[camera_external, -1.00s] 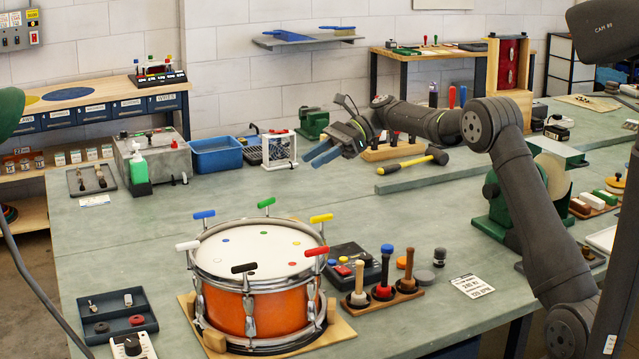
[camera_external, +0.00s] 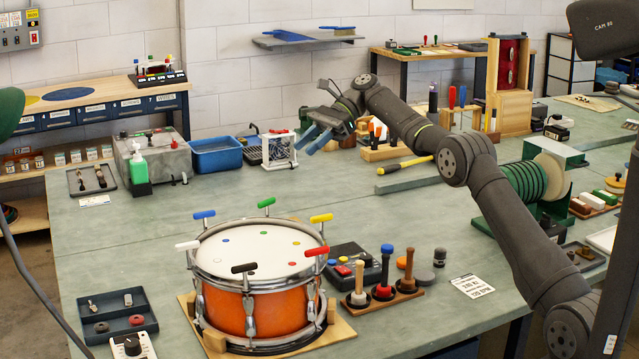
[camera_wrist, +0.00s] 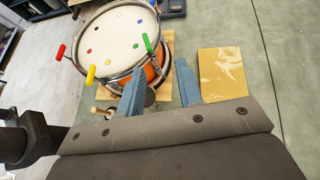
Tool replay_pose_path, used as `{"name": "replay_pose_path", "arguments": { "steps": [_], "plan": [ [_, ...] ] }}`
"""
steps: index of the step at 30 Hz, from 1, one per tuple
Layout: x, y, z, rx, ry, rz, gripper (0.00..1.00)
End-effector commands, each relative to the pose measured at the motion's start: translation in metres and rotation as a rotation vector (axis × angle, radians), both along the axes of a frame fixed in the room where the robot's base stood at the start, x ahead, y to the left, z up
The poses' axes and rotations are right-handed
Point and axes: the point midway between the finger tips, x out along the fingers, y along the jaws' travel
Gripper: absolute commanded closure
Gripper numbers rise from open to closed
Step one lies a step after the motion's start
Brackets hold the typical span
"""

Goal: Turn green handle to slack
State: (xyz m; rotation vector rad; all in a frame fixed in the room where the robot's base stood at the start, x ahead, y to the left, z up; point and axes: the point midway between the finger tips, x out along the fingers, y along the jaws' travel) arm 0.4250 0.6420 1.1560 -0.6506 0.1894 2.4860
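An orange snare drum (camera_external: 262,283) with a white head sits on a wooden cradle near the front of the bench. Coloured T-handles stand around its rim. The green handle (camera_external: 266,203) is at the far side of the rim, between the blue handle (camera_external: 203,214) and the yellow handle (camera_external: 321,218). The green handle also shows in the wrist view (camera_wrist: 147,42), near the left finger. My gripper (camera_external: 314,137) is above the bench, beyond the drum, apart from the handle. Its two blue fingers are spread in the wrist view (camera_wrist: 160,85), with nothing between them.
White (camera_external: 188,245), black (camera_external: 244,268) and red (camera_external: 316,251) handles also ring the drum. A mallet stand (camera_external: 382,297) and a dark control box (camera_external: 352,262) stand to its right. A yellow-handled hammer (camera_external: 405,166) lies farther back.

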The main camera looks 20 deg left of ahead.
Motion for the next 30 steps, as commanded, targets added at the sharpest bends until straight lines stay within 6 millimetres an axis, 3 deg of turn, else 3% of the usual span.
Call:
{"name": "replay_pose_path", "arguments": {
  "steps": [10, 11, 15, 17, 30],
  "plan": [
    [0.000, 0.000, 0.000, -0.003, -0.003, 0.004, 0.67],
    [0.000, 0.000, 0.000, -0.003, -0.003, 0.004, 0.69],
    [-0.002, 0.000, -0.001, -0.011, 0.023, -0.009, 0.97],
    [-0.004, 0.001, -0.002, -0.023, 0.062, -0.027, 1.00],
    [-0.040, -0.009, -0.027, -0.261, 0.682, -0.358, 1.00]
  ]
}}
